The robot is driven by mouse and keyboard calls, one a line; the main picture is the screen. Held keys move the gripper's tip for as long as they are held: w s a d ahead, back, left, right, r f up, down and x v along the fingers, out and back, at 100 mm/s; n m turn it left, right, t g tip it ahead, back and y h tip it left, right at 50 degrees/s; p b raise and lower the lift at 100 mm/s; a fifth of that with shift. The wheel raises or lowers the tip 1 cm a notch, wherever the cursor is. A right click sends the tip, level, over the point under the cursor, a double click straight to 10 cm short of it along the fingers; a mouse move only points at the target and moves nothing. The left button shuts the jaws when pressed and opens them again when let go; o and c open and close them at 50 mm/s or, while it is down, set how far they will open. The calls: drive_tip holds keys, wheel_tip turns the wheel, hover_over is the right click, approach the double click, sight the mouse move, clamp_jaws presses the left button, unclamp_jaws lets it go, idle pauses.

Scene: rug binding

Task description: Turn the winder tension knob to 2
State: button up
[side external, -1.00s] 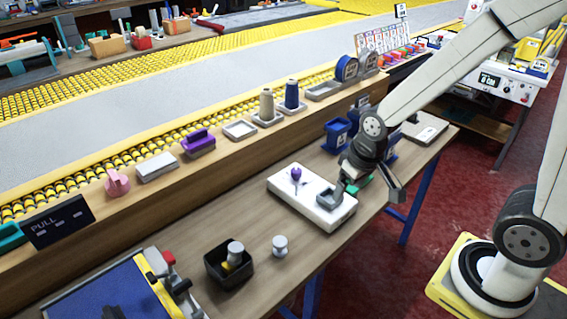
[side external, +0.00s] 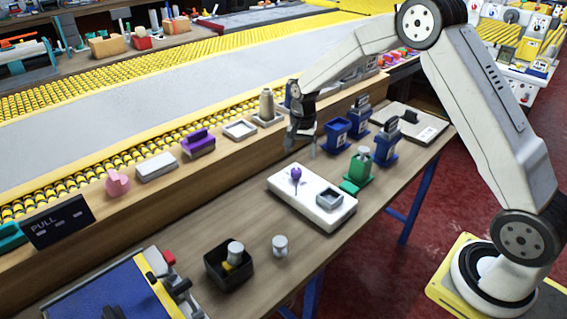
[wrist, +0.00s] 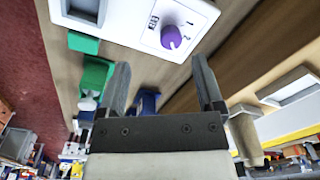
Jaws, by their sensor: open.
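The purple tension knob (side external: 296,174) stands on the left part of a white winder box (side external: 285,185) on the bench. In the wrist view the knob (wrist: 171,37) sits on a white panel with a "1" and a "2" printed beside it. A small pale mark shows on the knob, but I cannot tell which number it points to. My gripper (side external: 302,146) is open and empty, above and behind the knob and apart from it. In the wrist view both fingers of my gripper (wrist: 162,76) are spread, with the knob beyond their tips.
A square grey recess (side external: 329,199) is on the box's right part. A green item (side external: 357,170) and blue holders (side external: 386,148) stand to the right. A wooden ledge with a thread cone (side external: 267,104) runs behind.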

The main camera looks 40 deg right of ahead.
sight(296, 170)
drive_tip(key=w+f+m, duration=0.1)
drive_tip(key=w+d+f+m, duration=0.1)
drive_tip(key=w+d, duration=0.1)
drive_tip(key=shift+w+d+f+m+g, duration=0.25)
drive_tip(key=shift+w+f+m+g, duration=0.05)
drive_tip(key=shift+w+f+m, duration=0.1)
drive_tip(key=shift+s, duration=0.1)
drive_tip(key=shift+f, duration=3.9)
clamp_jaws()
